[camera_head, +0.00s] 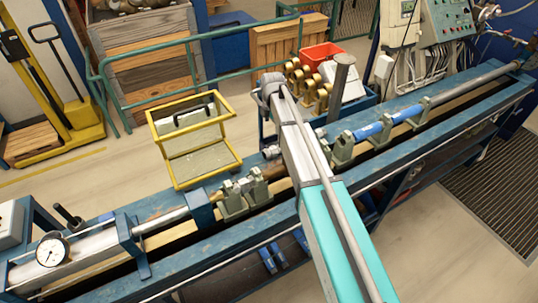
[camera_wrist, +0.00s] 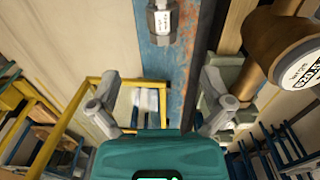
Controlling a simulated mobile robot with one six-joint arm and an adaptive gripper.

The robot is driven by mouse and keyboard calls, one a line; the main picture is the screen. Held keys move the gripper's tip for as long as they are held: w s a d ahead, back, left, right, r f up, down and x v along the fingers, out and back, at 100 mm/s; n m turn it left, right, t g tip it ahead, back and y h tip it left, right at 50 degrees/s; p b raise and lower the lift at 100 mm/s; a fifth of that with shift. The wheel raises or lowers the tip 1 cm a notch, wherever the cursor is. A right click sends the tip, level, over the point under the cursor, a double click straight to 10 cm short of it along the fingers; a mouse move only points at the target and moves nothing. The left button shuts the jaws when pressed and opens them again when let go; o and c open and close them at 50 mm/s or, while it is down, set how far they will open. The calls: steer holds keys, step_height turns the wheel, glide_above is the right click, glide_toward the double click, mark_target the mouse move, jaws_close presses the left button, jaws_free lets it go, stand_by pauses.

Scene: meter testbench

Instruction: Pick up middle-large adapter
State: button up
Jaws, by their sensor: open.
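My gripper (camera_wrist: 160,88) shows in the wrist view with its two grey fingers spread wide and nothing between them. Below the fingers are the blue bench rail and part of a yellow frame. A brown-gold cylindrical adapter (camera_wrist: 268,48) with a white printed label is at the upper right, beside the right finger and apart from it. In the head view several brass adapters (camera_head: 309,88) stand behind the bench. I cannot tell which one is middle-large. My arm hides part of this area.
The blue test bench (camera_head: 165,235) runs diagonally across the head view, with clamps (camera_head: 243,196) and a blue meter tube (camera_head: 373,131) on it. A yellow-framed box (camera_head: 193,140), a red crate (camera_head: 322,56) and a grey upright post (camera_head: 342,80) stand close to my arm.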

mark_target(272, 148)
steer(key=shift+s+a+f, duration=0.1)
steer(key=shift+a+f, duration=0.05)
steer(key=shift+f, duration=0.15)
step_height(272, 148, down, 8)
steer(key=b, duration=0.8)
steer(key=shift+f+b, duration=0.15)
steer(key=shift+b, duration=0.15)
stand_by(0.6)
steer(key=shift+s+d+f+b, duration=0.1)
steer(key=shift+f+b, duration=1.2)
steer(key=shift+d+f+b, duration=0.1)
steer(key=shift+f+b, duration=1.2)
steer(key=c, duration=1.3)
